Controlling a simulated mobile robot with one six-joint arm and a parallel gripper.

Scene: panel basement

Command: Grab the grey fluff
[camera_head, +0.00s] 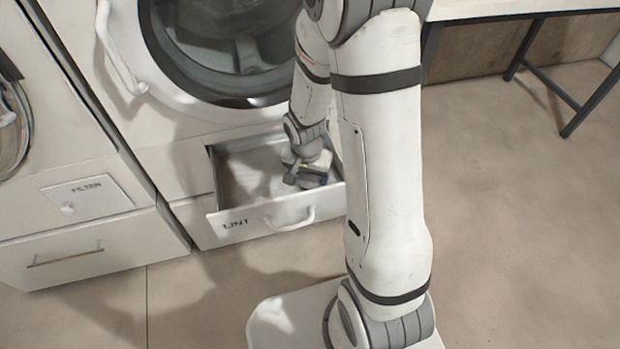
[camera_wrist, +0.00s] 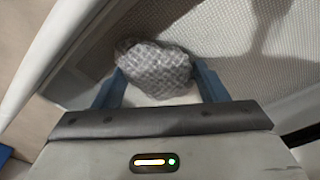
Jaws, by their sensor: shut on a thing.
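The grey fluff (camera_wrist: 155,70) shows in the wrist view as a rounded, mesh-patterned grey lump between the two blue fingers. My gripper (camera_wrist: 160,88) is shut on it, with a finger against each side. In the head view my gripper (camera_head: 306,180) points down inside the open drawer marked LINT (camera_head: 245,222), at its right part. The fluff is hidden behind my gripper there. I cannot tell whether the fluff touches the drawer floor.
The drawer has a front handle (camera_head: 290,222) and low walls around my gripper. The washer-like machine with a round door (camera_head: 225,50) stands above it. A panel marked FILTER (camera_head: 88,196) is at left. A table leg (camera_head: 585,100) stands at right; the floor between is clear.

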